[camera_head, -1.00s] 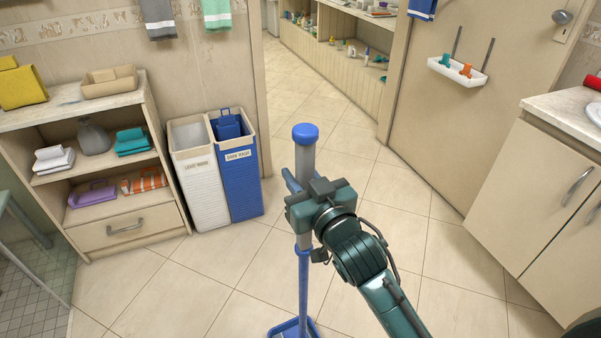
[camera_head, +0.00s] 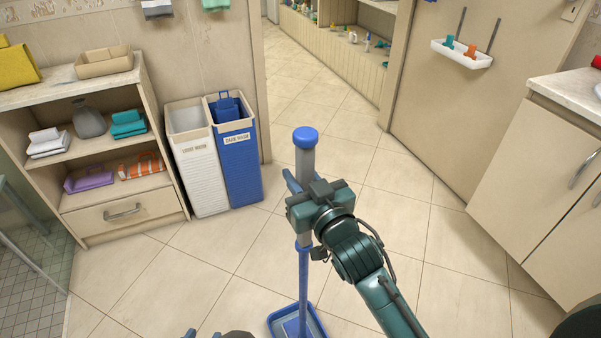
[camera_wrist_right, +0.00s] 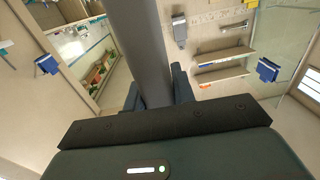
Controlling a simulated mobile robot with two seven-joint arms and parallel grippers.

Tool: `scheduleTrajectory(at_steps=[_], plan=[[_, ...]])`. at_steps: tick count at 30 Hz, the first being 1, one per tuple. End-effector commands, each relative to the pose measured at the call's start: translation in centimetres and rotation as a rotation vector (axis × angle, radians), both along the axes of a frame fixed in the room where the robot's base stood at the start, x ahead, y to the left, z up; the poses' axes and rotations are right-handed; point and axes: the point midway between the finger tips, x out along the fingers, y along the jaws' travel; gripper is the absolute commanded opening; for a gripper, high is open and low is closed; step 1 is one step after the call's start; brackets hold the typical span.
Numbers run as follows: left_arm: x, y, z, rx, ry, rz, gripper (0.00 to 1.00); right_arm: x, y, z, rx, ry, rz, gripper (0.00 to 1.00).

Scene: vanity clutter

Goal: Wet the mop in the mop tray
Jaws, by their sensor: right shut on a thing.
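The mop stands nearly upright in the middle of the head view, with a blue cap, a grey upper handle (camera_head: 305,160) and a thin blue lower pole (camera_head: 303,285). My right gripper (camera_head: 297,196) is shut on the grey handle; the handle also fills the middle of the right wrist view (camera_wrist_right: 145,50) between the fingers. The blue mop tray (camera_head: 318,322) lies on the floor at the bottom edge, partly cut off. The pole runs down to it; I cannot tell whether the mop head touches the tray. Small blue tips of my left gripper (camera_head: 203,334) barely show at the bottom edge.
A white hamper (camera_head: 200,170) and a blue hamper (camera_head: 238,165) stand against the back wall. A shelf unit (camera_head: 130,215) is at left, a cabinet (camera_head: 530,180) at right. The tiled floor between them is clear.

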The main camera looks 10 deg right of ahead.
Motion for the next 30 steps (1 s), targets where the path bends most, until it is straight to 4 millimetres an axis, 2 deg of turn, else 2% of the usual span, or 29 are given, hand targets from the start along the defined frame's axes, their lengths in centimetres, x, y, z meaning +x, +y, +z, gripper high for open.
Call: scheduleTrajectory(at_steps=[18,30], plan=[[0.3,-0.3,-1.7,-0.068,-0.005,0.028,0.36,0.0,0.0,-4.2,0.002,-0.009,0.001,0.00],[0.3,-0.4,-1.9,-0.087,-0.006,0.030,0.36,0.0,0.0,-5.3,0.002,-0.010,0.001,0.00]])
